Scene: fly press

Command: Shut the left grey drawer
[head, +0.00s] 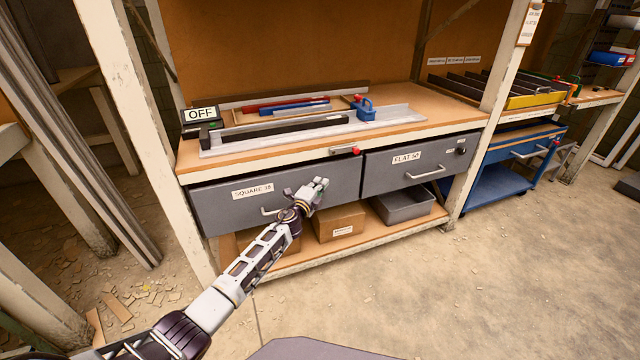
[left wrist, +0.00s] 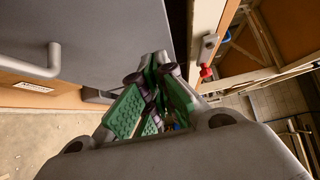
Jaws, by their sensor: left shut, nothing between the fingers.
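My left gripper (head: 319,185) is shut and empty, in front of the right part of this drawer front. In the left wrist view the green-padded fingers (left wrist: 150,85) are together beside the grey drawer front (left wrist: 105,35), with its handle (left wrist: 40,65) at left. A dark band shows between the front and the bench edge; how far the drawer stands out, and whether the fingers touch it, I cannot tell.
The right grey drawer (head: 420,168), labelled FLAT 50, is beside it. A red knob (head: 356,151) is on the bench edge above. A cardboard box (head: 340,224) and grey bin (head: 404,207) stand on the lower shelf. The floor in front is clear.

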